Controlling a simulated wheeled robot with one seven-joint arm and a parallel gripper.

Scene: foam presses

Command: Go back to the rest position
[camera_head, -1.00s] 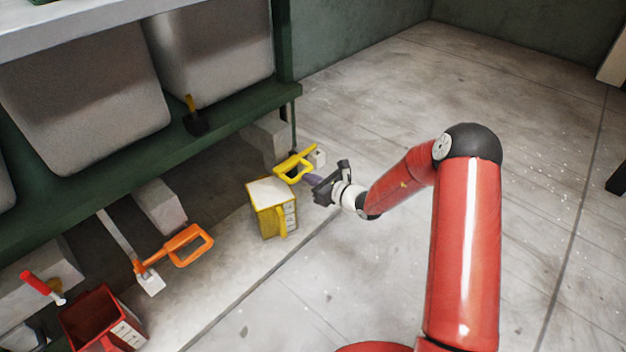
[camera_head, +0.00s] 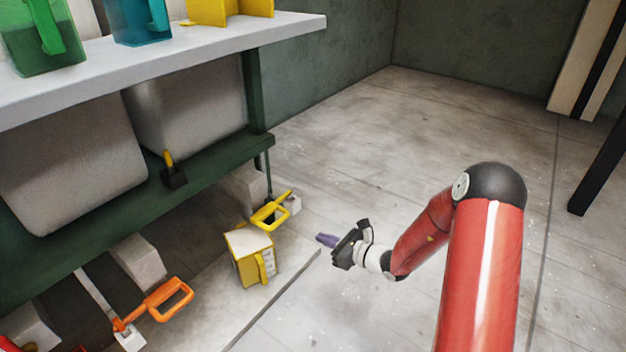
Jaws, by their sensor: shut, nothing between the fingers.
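My gripper (camera_head: 328,240) is at the end of my red arm, low over the concrete floor near the middle of the head view. Its purple fingers are together and hold nothing. It points left, towards a yellow handled tool (camera_head: 272,212) and a yellow jug (camera_head: 256,270) on the floor, with a visible gap to both. The jug stands upright with a pale top. The yellow tool's handle is behind the jug.
A green-framed bench with a pale top (camera_head: 170,75) stands at left, bearing a green jug (camera_head: 40,40), a teal jug (camera_head: 138,22) and yellow pieces (camera_head: 230,10). An orange-handled tool (camera_head: 166,300) lies at lower left. A dark post (camera_head: 598,165) stands at right.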

